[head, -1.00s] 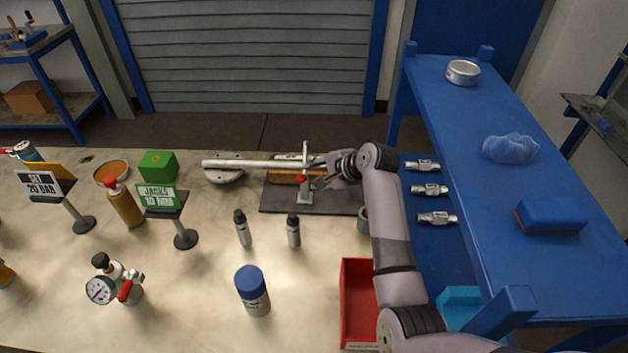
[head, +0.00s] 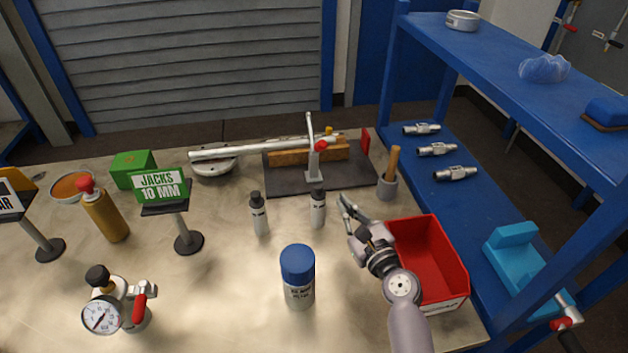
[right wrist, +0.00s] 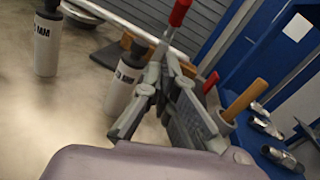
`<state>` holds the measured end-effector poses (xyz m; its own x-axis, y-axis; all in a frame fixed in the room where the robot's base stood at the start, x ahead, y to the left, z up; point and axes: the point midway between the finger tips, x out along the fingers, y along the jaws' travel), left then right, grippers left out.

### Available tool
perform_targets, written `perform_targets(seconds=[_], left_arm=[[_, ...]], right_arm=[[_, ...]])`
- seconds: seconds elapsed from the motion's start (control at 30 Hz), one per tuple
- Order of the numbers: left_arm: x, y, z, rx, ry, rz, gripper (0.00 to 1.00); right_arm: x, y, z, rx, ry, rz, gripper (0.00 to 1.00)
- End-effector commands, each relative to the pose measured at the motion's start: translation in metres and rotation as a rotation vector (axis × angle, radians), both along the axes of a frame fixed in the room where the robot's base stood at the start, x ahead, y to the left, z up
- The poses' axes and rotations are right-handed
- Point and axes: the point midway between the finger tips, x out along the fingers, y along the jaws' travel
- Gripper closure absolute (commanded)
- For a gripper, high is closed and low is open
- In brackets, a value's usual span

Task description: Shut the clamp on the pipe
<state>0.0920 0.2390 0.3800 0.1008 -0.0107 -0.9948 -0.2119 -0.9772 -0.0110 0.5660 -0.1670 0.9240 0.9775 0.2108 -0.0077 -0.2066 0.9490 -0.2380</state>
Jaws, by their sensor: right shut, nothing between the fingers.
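The pipe (head: 240,150) is a long pale tube lying across the back of the bench, its right end at the clamp. The clamp (head: 313,165) stands on a dark plate with a grey bar upright and a small red part beside the pipe; whether it grips the pipe I cannot tell. My right gripper (head: 346,207) is in front of the plate, apart from the clamp, shut and empty. Its closed fingers (right wrist: 160,75) fill the middle of the right wrist view, with a red-tipped bar (right wrist: 180,12) beyond them. My left gripper is not in view.
Two small bottles (head: 259,215) (head: 318,210) stand left of my right gripper. A grey cup with a wooden handle (head: 388,187) is to its right. A red bin (head: 440,250) lies beside my arm. A blue-capped bottle (head: 298,280) stands in front. A blue shelf (head: 500,50) bounds the right.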

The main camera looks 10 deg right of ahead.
Motion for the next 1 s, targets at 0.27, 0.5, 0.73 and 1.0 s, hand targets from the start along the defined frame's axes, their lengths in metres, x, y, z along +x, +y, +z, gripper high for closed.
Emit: perform_targets(seconds=[0.27, 0.5, 0.73, 1.0], left_arm=[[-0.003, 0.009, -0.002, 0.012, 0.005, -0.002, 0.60], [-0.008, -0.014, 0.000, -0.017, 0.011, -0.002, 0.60], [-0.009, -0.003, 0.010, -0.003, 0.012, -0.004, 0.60], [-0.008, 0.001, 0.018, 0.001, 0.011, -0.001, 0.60]], right_arm=[[0.013, -0.005, 0.000, 0.050, -0.009, -0.035, 1.00], [0.063, 0.004, 0.000, 0.048, -0.009, -0.032, 1.00], [0.102, 0.013, 0.013, 0.047, -0.009, -0.032, 1.00], [0.118, 0.020, 0.026, 0.046, -0.007, -0.032, 1.00]])
